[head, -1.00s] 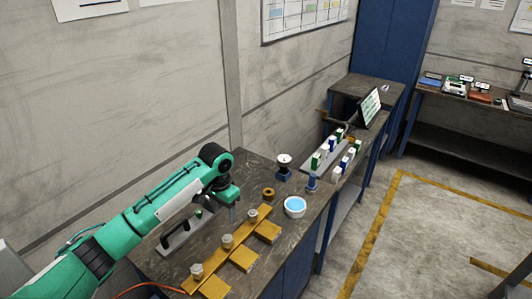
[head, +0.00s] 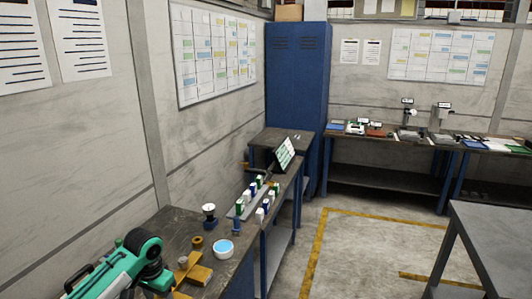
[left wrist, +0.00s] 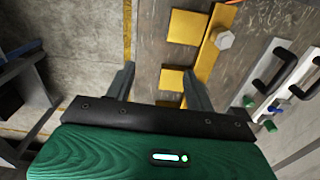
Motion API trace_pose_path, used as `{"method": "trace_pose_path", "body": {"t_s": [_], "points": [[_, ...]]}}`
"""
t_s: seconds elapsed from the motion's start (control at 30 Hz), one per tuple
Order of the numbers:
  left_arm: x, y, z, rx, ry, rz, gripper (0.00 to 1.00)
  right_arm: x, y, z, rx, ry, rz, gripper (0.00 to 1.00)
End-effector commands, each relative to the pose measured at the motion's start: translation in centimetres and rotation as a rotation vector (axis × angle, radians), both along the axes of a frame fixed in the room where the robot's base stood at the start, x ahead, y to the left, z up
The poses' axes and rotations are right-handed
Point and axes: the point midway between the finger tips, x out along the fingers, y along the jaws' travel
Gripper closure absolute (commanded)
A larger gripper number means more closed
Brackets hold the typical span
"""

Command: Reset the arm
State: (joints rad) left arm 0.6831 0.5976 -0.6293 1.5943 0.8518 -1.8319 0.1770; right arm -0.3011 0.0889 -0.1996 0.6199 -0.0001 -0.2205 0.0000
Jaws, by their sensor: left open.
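No part that I can clearly tell as the arm to be reset stands out. My green left arm reaches over the workbench (head: 183,226) from the lower left in the head view. My left gripper (left wrist: 158,88) is open and empty in the left wrist view, its two fingers apart over the bench edge. A yellow fixture strip (left wrist: 208,62) with yellow plates and a hex-headed post (left wrist: 224,40) lies just beyond the fingers. It also shows partly behind my arm in the head view (head: 198,274). My right gripper is not in view.
A grey table (head: 495,235) stands at right; floor between is clear.

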Motion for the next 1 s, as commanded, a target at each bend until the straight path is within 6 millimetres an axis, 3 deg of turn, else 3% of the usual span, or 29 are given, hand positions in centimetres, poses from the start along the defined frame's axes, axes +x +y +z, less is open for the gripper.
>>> {"method": "trace_pose_path", "body": {"t_s": [0.33, 0.47, 0.73, 1.0], "points": [[-3.3, -3.4, -3.5, -0.03, -0.025, -0.054, 0.45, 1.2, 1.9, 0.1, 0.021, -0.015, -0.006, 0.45], [-5.1, -4.9, -5.0, -0.047, -0.042, -0.074, 0.45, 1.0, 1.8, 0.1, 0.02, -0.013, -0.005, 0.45], [-11.9, -9.1, -8.7, -0.112, -0.108, -0.098, 0.45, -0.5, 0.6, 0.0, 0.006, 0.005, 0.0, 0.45], [-19.2, -10.8, -10.1, -0.156, -0.186, -0.046, 0.45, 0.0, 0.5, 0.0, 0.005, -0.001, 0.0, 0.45]]}}
